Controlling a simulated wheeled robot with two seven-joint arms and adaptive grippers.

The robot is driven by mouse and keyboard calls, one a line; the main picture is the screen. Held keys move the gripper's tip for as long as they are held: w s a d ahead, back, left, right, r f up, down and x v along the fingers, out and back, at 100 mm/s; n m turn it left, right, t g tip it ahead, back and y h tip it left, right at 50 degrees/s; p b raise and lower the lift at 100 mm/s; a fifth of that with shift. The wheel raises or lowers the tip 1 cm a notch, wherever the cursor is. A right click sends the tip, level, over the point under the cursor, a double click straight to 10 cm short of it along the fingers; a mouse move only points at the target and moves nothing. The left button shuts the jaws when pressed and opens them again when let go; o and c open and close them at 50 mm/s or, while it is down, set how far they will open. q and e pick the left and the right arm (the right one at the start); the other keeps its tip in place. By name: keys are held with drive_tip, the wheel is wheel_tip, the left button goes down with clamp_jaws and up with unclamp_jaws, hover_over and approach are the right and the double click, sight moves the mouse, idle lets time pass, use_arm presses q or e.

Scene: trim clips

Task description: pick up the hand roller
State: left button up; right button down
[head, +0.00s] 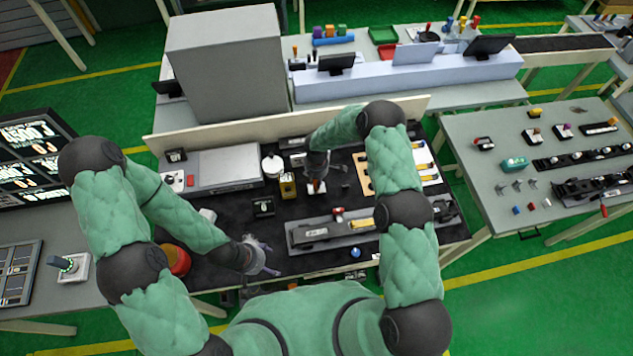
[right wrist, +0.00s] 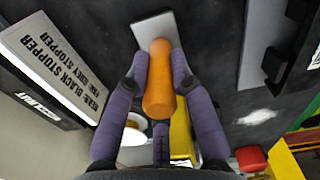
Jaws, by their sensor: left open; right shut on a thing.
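The hand roller (right wrist: 158,88) shows in the right wrist view as a thick orange handle between the purple fingers of my right gripper (right wrist: 160,62). The fingers press on the handle from both sides. A pale grey flat piece (right wrist: 152,30) shows past the handle's far end; I cannot tell whether it belongs to the roller. In the head view my right gripper (head: 316,176) is low over the dark bench mat, with a small orange bit of the roller (head: 318,187) below it. My left gripper (head: 262,258) is open and empty near the bench's front edge.
A yellow can (head: 287,187) and a white round container (head: 272,166) stand left of my right gripper. A long grey fixture (head: 330,231) lies in front. A red round container (head: 176,260) is beside my left arm. A low board (head: 240,133) edges the bench's back.

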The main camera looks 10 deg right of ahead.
drive_tip(key=shift+r, duration=0.15)
drive_tip(key=shift+r+b, duration=0.35)
drive_tip(key=shift+r, duration=0.15)
drive_tip(key=shift+r+b, duration=0.5)
drive_tip(key=shift+r, duration=0.45)
use_arm(q)
wheel_tip(320, 180, down, 5)
drive_tip(key=b, duration=0.3)
drive_tip(key=shift+r, duration=0.1)
use_arm(e)
drive_tip(key=s+d+r, duration=0.2)
drive_tip(key=s+r, duration=0.3)
drive_tip(key=s, duration=0.1)
drive_tip(key=s+d+r, duration=0.2)
drive_tip(key=s+r, duration=0.2)
drive_tip(key=s, duration=0.3)
drive_tip(key=shift+d+r, duration=0.25)
drive_tip(key=shift+r, duration=0.15)
drive_tip(key=shift+s, duration=0.1)
